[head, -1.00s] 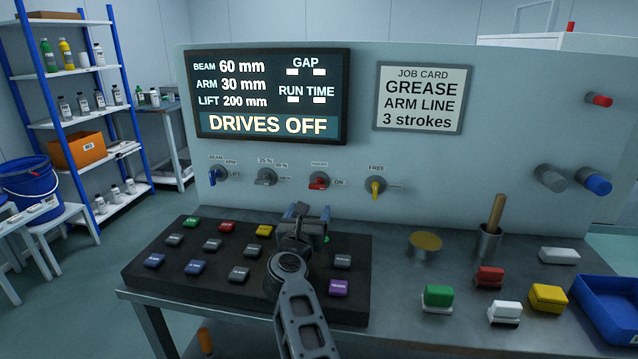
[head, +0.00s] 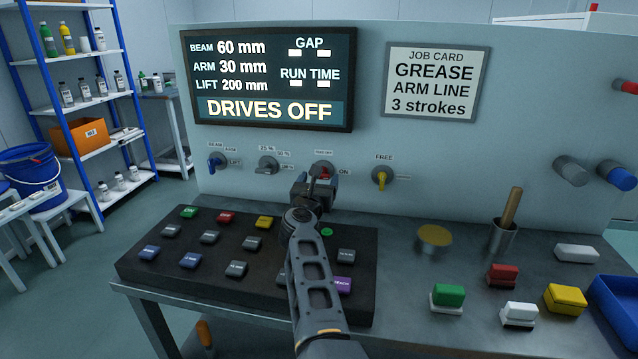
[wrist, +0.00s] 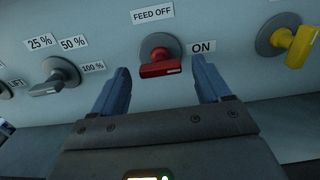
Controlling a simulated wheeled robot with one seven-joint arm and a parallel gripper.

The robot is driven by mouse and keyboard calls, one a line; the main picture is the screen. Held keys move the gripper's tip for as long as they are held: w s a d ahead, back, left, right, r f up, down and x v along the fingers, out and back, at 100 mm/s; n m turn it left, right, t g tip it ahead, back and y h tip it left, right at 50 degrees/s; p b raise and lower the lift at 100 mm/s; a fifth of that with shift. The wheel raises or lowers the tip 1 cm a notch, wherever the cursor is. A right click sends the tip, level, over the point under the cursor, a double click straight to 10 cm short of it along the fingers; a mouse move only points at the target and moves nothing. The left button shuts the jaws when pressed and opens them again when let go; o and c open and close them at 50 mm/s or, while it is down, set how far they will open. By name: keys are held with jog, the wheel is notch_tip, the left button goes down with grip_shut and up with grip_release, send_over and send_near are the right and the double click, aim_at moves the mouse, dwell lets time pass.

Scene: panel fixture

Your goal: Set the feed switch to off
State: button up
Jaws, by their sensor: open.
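The feed switch is a red knob (wrist: 160,62) on a round grey base on the panel, labelled FEED OFF above and ON to its right. Its bar lies roughly level, and the pale mark on its right end points toward ON. In the head view the red knob (head: 321,171) is partly hidden behind my gripper (head: 315,188). In the wrist view my gripper (wrist: 160,78) is open, with one blue finger on each side of the knob. The knob shows between the fingertips; I cannot tell whether they touch it.
A grey percent selector (wrist: 62,76) sits left of the switch and a yellow FREE knob (wrist: 298,45) sits right. A blue knob (head: 216,162) is further left. A dark button board (head: 150,270) lies below. The screen (head: 270,80) reads DRIVES OFF.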

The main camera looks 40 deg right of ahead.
jog(key=shift+d, duration=0.15)
jog(key=shift+c, duration=0.2)
jog(key=c, duration=1)
jog(key=shift+r+n+p, duration=0.1)
jog(key=shift+n+p, duration=4.5)
jog(key=shift+n, duration=4.3)
